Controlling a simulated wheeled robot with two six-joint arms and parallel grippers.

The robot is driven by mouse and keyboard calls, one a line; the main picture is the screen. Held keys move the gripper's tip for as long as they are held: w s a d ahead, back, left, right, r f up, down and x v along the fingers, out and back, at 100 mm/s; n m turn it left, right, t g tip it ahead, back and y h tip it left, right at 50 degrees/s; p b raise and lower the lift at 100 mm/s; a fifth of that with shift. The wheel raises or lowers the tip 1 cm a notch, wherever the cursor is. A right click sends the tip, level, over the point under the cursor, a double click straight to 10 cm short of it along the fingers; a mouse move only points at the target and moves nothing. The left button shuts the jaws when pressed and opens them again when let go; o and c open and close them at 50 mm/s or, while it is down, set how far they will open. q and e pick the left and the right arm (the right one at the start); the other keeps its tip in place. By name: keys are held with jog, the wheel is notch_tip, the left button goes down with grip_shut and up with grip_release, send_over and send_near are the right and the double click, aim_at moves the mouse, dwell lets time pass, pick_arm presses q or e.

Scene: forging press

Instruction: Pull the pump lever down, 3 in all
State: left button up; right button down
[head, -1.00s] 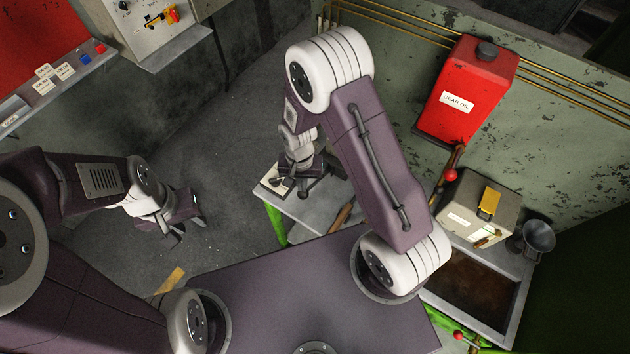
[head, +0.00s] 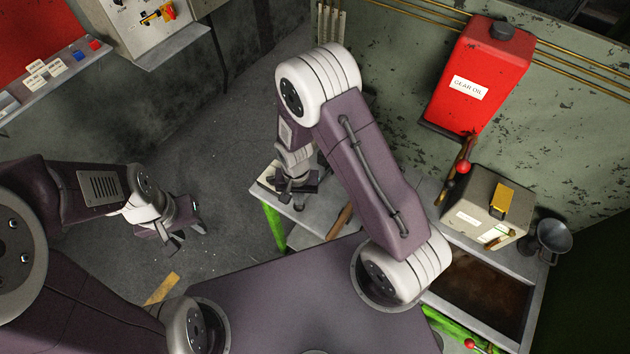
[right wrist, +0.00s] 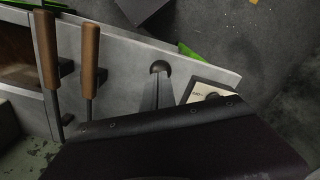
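Two levers with red ball knobs show in the head view. One knob (head: 463,167) is on a brown bar beside the red oil can, the other (head: 470,343) is low at the bottom edge by a green frame. I cannot tell which is the pump lever. My right gripper (head: 292,194) hangs over the left end of the grey bench, apart from both knobs. Its fingers are too small and partly hidden to tell open or shut. My left gripper (head: 180,236) hangs over bare floor, open and empty, far from the bench.
A red gear oil can (head: 478,75), a beige box (head: 478,205) and a metal cup (head: 552,238) stand right. A control box (head: 145,25) hangs upper left. The left floor is clear.

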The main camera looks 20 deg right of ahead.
notch_tip(320, 180, down, 3)
jog(key=shift+s+a+r+b, duration=0.1)
jog(key=shift+s+b, duration=0.05)
jog(key=shift+b, duration=0.95)
notch_tip(320, 180, up, 11)
jog(key=w+d+p, duration=0.1)
jog(key=p, duration=0.8)
jog(key=shift+w+d, duration=0.15)
jog(key=shift+d, duration=0.1)
notch_tip(320, 180, down, 3)
jog(key=shift+a+r+b, duration=0.15)
jog(key=shift+r+b, duration=0.05)
jog(key=shift+b, duration=0.65)
jog(key=f, duration=0.1)
jog(key=f+b, duration=0.2)
jog(key=shift+s+a, duration=0.35)
jog(key=shift+s+a+f+b, duration=0.15)
jog(key=shift+f+b, duration=1)
jog(key=shift+f, duration=0.1)
